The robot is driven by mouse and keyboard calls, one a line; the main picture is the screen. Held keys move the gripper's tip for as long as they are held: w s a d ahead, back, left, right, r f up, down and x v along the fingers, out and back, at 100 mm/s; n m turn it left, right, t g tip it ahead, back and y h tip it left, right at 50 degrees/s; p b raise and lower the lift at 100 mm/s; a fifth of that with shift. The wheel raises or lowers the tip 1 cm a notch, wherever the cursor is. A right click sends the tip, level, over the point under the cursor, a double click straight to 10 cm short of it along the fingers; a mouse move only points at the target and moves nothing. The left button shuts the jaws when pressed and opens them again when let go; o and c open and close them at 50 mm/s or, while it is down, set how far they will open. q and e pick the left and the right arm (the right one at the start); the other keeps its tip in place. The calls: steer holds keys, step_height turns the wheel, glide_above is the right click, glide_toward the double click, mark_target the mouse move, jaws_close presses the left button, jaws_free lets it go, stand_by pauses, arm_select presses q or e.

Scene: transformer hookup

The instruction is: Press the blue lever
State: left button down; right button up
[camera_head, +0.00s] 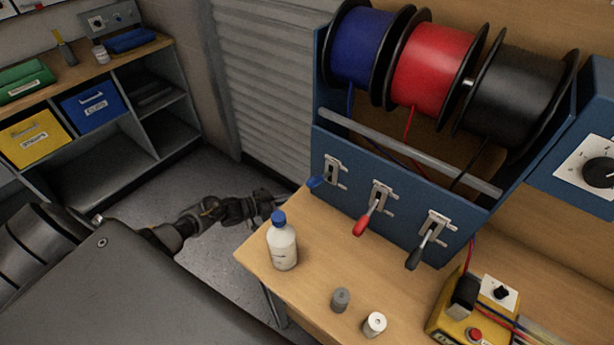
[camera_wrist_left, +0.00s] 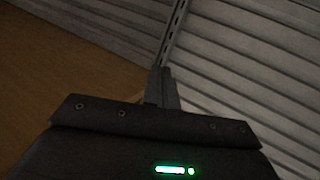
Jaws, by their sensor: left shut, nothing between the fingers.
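The blue lever (camera_head: 315,182) sticks out from the left switch on the front of the blue spool rack (camera_head: 385,205). A red lever (camera_head: 362,224) and a black lever (camera_head: 416,257) are to its right. My left gripper (camera_head: 286,195) is shut and empty, at the table's left edge, a little left of the blue lever and apart from it as far as I can see. In the left wrist view its closed fingers (camera_wrist_left: 163,85) point toward the grey slatted shutter; no lever shows there. My right gripper is not in view.
A white bottle with a blue cap (camera_head: 283,245) stands on the wooden table (camera_head: 310,285), close below my left gripper. Two small cylinders (camera_head: 341,299) and a yellow box (camera_head: 452,322) are nearer and to the right. Blue, red and black spools sit above the levers.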

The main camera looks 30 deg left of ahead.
arm_select(q)
step_height(320, 180, up, 15)
steer(key=d+m+g+h+b, duration=0.1)
steer(key=d+m+g+h, duration=0.15)
steer(key=h, duration=0.55)
steer(key=m+g+h+b, duration=0.1)
steer(key=m+g+h, duration=0.3)
steer(key=g+h, duration=0.35)
glide_toward(321, 178)
steer(key=w+a+r, duration=0.2)
steer(key=a+r, duration=0.3)
steer(key=shift+s+d+n+g+y, duration=0.25)
steer(key=shift+g+y, duration=0.05)
steer(key=shift+y, duration=0.15)
steer(key=shift+r, duration=0.1)
steer(key=s+p+x, duration=0.1)
steer(key=p+x, duration=0.5)
steer(key=x, duration=0.3)
steer(key=f, duration=0.1)
steer(key=d+f, duration=0.1)
steer(key=f, duration=0.1)
steer(key=shift+s+d+f, duration=0.15)
steer(key=shift+s+d, duration=0.05)
steer(key=shift+s, duration=0.1)
